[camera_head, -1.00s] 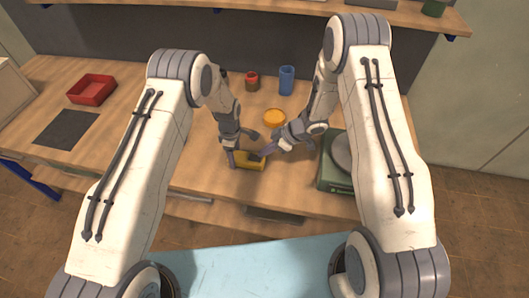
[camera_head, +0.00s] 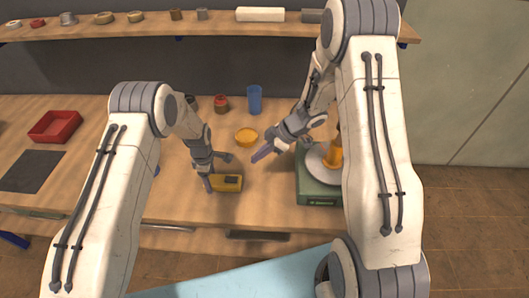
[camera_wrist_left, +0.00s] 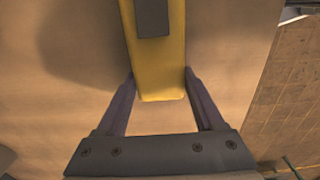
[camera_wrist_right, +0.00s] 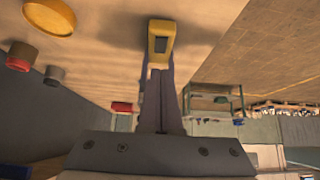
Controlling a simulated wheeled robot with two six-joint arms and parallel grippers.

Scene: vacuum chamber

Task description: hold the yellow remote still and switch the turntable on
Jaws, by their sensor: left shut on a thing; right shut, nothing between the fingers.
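The yellow remote (camera_head: 232,187) lies on the wooden table with a dark panel on its upper face. My left gripper (camera_head: 217,172) is shut on it; in the left wrist view a finger stands on each side of the remote (camera_wrist_left: 160,70). My right gripper (camera_head: 257,156) is shut and empty, above and right of the remote, apart from it. The remote also shows beyond the fingertips in the right wrist view (camera_wrist_right: 160,38). The turntable (camera_head: 318,198) has a green base and grey disc. An orange object (camera_head: 334,154) stands on the disc, partly hidden by my right arm.
A yellow-orange dish (camera_head: 246,137), a blue cup (camera_head: 254,100) and a red jar (camera_head: 221,104) stand behind the remote. A red tray (camera_head: 55,127) and dark mat (camera_head: 32,171) lie at left. A shelf (camera_head: 180,29) with small items spans the back.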

